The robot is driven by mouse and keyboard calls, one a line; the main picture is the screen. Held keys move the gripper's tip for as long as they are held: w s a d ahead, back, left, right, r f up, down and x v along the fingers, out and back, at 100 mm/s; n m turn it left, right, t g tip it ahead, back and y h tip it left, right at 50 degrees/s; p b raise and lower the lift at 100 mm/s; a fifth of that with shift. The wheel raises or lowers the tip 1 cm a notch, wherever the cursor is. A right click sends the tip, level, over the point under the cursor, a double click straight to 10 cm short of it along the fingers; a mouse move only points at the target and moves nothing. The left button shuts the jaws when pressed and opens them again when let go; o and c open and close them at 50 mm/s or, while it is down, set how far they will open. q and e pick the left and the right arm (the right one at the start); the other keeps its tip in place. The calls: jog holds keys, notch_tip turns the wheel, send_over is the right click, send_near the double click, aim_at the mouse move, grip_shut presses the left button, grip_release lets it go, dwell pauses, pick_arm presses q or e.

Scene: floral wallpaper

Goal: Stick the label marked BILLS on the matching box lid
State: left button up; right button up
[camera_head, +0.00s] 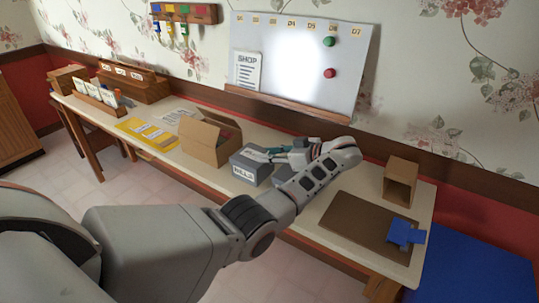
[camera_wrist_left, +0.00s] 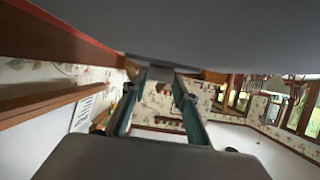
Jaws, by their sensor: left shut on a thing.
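A grey box (camera_head: 250,170) stands near the middle of the table. White lettering on its front seems to read BILLS. A second grey box (camera_head: 283,176) stands just right of it, partly hidden by my left arm. My left gripper (camera_head: 270,153) is over the back of these boxes. Its fingers, shown in the wrist view (camera_wrist_left: 166,88), are shut on a small grey thing (camera_wrist_left: 161,74) between their tips. I cannot tell whether this is the BILLS label. A broad grey surface fills the top of the wrist view. My right gripper is out of view.
An open cardboard box (camera_head: 210,139) stands left of the grey boxes, near a yellow sheet (camera_head: 147,133). A brown mat (camera_head: 350,222) with a blue piece (camera_head: 404,234) and a small cardboard box (camera_head: 400,181) are at the right. The whiteboard (camera_head: 268,50) stands behind.

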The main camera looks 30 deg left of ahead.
pick_arm(q)
jog(key=shift+f, duration=0.15)
jog(key=o, duration=0.8)
jog(key=o, duration=0.5)
jog(key=shift+o, duration=0.2)
jog(key=shift+d, duration=0.1)
jog(key=shift+b+v, duration=0.55)
jog(key=shift+v, duration=2.85)
jog(key=shift+d, duration=0.1)
